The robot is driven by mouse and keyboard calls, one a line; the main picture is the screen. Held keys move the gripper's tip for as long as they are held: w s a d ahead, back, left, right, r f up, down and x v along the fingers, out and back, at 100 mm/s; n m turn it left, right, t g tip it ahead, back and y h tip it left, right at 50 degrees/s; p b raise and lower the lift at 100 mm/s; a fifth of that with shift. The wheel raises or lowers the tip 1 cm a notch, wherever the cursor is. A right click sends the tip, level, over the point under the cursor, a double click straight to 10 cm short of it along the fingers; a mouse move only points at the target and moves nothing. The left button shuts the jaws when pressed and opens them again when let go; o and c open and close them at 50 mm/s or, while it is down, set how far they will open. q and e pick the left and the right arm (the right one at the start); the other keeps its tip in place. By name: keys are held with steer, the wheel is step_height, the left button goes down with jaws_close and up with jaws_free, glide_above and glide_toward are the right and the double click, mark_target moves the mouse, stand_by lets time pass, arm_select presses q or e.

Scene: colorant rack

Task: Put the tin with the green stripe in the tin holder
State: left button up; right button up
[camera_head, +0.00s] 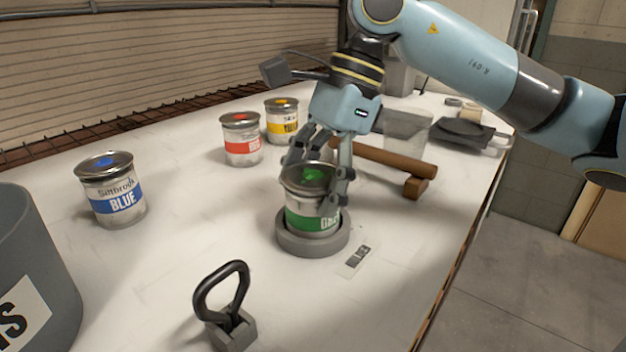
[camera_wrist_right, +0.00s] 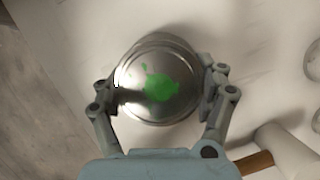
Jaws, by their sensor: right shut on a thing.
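The tin with the green stripe (camera_head: 303,216) stands upright inside the round grey tin holder (camera_head: 296,246) on the white table. A green paint blot marks its lid, which also shows in the right wrist view (camera_wrist_right: 158,84). My right gripper (camera_head: 318,180) reaches down from above, its fingers shut on the tin from both sides near the top; the fingers also show in the right wrist view (camera_wrist_right: 162,92). The tin's underside is hidden by the holder's rim. My left gripper is in neither view.
Blue (camera_head: 115,192), red (camera_head: 240,140) and yellow (camera_head: 283,122) tins stand to the left and behind. A wooden-handled mallet (camera_head: 385,160) lies behind the holder. A black-handled tool (camera_head: 228,310) stands in front, and a grey bin (camera_head: 40,245) at the left edge.

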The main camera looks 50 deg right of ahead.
steer(key=o, duration=1.5)
steer(key=shift+r, duration=0.15)
steer(key=p+v, duration=0.1)
steer(key=v, duration=0.6)
steer(key=shift+s+d, duration=0.1)
steer(key=shift+d, duration=0.05)
steer(key=p+v, duration=0.4)
steer(key=p, duration=0.4)
steer(key=shift+r, duration=0.35)
steer(key=shift+s, duration=0.1)
